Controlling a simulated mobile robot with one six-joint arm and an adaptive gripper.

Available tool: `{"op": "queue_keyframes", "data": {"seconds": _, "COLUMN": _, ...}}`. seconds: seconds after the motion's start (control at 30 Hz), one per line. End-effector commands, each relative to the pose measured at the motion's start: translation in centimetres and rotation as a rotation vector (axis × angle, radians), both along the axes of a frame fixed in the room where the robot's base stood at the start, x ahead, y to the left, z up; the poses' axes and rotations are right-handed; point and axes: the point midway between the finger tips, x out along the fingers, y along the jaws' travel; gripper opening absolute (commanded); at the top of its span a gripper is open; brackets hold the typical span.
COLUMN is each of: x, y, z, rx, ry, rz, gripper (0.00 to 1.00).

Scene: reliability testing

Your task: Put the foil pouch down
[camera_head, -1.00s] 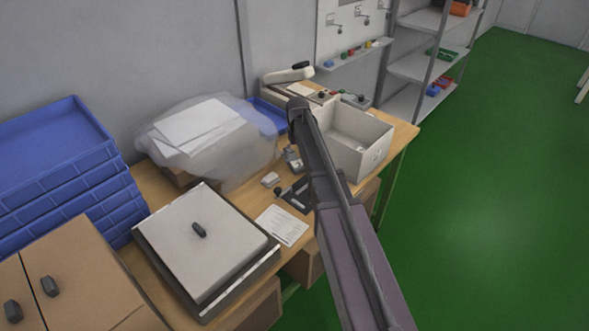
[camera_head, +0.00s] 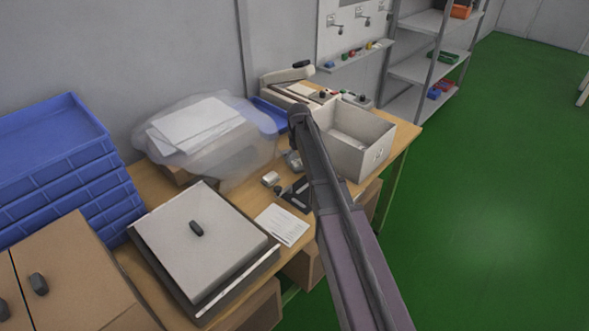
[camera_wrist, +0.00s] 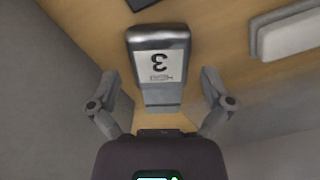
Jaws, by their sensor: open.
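The foil pouch (camera_wrist: 158,65) is a grey, shiny packet with a white label marked "3". In the wrist view it is over the wooden table top, between the fingers of my gripper (camera_wrist: 160,88). The fingers are spread, with a gap on each side of the pouch. The label reads upside down in that view. I cannot tell whether the pouch's underside touches the table. In the head view my arm hides most of the gripper area, and I cannot make out the pouch there for certain.
A pale open bin (camera_head: 377,154) stands right of my arm. A clear plastic bag with papers (camera_head: 232,146) lies to the left. A lidded grey box (camera_head: 203,235), a white sheet (camera_head: 281,225) and stacked blue trays (camera_head: 60,175) are nearer. A pale block (camera_wrist: 290,36) shows in the wrist view.

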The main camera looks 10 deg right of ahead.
Motion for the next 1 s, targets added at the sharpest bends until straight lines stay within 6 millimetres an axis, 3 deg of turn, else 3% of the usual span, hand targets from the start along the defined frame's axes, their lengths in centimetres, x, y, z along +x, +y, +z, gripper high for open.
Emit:
{"op": "queue_keyframes", "data": {"seconds": 0.1, "x": 0.0, "y": 0.0, "z": -1.3, "rx": 0.0, "ry": 0.0, "rz": 0.0, "gripper": 1.0}}
{"op": "queue_keyframes", "data": {"seconds": 0.3, "x": 0.0, "y": -0.1, "z": -2.0, "rx": 0.0, "ry": 0.0, "rz": -0.001, "gripper": 1.0}}
{"op": "queue_keyframes", "data": {"seconds": 0.97, "x": 0.0, "y": -0.1, "z": -2.0, "rx": 0.0, "ry": 0.0, "rz": -0.002, "gripper": 1.0}}
{"op": "queue_keyframes", "data": {"seconds": 1.0, "x": 0.0, "y": -0.1, "z": -2.0, "rx": 0.0, "ry": 0.0, "rz": -0.002, "gripper": 0.88}}
